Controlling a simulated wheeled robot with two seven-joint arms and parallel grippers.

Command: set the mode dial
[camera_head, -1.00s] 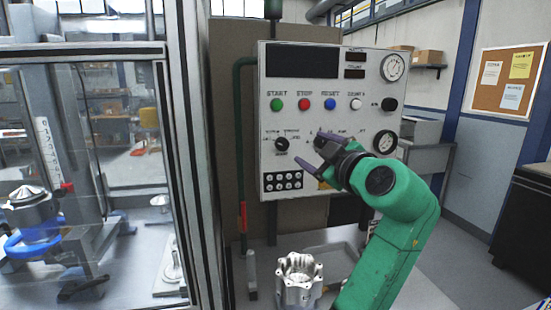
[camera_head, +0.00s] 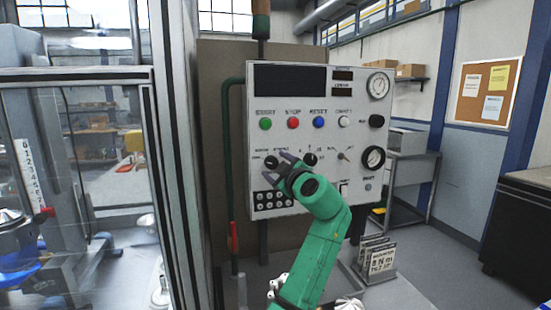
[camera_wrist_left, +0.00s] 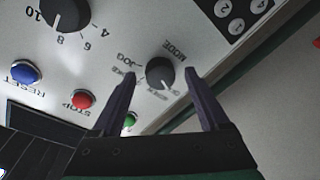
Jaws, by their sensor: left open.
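The mode dial (camera_head: 271,162) is a black knob at the lower left of a light grey control panel (camera_head: 350,100). It also shows in the left wrist view as a round black knob (camera_wrist_left: 160,73) with a pale pointer line, beside the letters MODE and JOG. My left gripper (camera_head: 280,163) is open, its dark fingers pointing at the panel just beside the dial. In the left wrist view the dial lies between the fingertips (camera_wrist_left: 164,82) in the picture; I cannot tell whether they touch it. My right gripper is not in view.
A second black dial (camera_head: 309,159) sits right of the mode dial. Green, red (camera_head: 293,123), blue and white buttons run above, and a small black keypad (camera_head: 272,201) sits below. A glass-sided enclosure (camera_head: 100,180) stands left. A lettered stand (camera_head: 375,262) is at lower right.

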